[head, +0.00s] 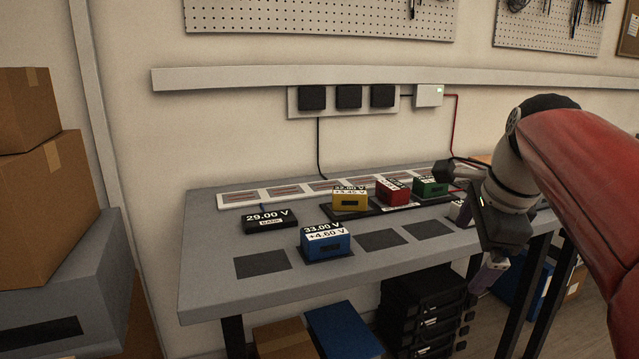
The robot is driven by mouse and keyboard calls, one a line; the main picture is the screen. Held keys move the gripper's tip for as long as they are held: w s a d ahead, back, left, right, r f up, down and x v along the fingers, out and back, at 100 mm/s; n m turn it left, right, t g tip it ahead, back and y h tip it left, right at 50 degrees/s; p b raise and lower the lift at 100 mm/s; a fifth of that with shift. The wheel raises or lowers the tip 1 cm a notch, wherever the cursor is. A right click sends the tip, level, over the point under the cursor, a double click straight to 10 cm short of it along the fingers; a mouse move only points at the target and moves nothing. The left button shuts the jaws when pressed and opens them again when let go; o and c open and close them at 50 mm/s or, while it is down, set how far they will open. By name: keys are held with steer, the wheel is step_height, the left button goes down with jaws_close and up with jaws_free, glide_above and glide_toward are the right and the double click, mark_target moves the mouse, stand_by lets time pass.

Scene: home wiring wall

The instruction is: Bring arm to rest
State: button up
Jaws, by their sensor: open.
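My red arm (575,165) reaches in from the right side of the head view. My gripper (492,272) hangs at the right front edge of the grey table, pointing down, with its jaws open. Its fingertips are small and partly dark in the picture, and I see nothing held between them. A light block (459,212) on the table is partly hidden behind my wrist.
A blue block (325,243) sits on a dark pad. Yellow (350,198), red (393,191) and green (430,186) blocks stand on a black tray. A black display (269,221) reads 29.00 V. The grey table (210,289) has bare dark pads. Cardboard boxes (60,190) stand left.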

steer(key=s+a+f+n, duration=0.3)
steer(key=s+f+n, duration=0.4)
steer(key=f+n, duration=0.1)
steer(key=s+a+f+n+t, duration=0.1)
steer(key=s+a+f+n, duration=0.3)
steer(key=s+f+n, duration=0.4)
steer(key=f+n, duration=0.1)
steer(key=n, duration=0.2)
steer(key=shift+a+f+n+h, duration=0.2)
steer(key=shift+a+n+h, duration=0.1)
steer(key=shift+h, duration=0.1)
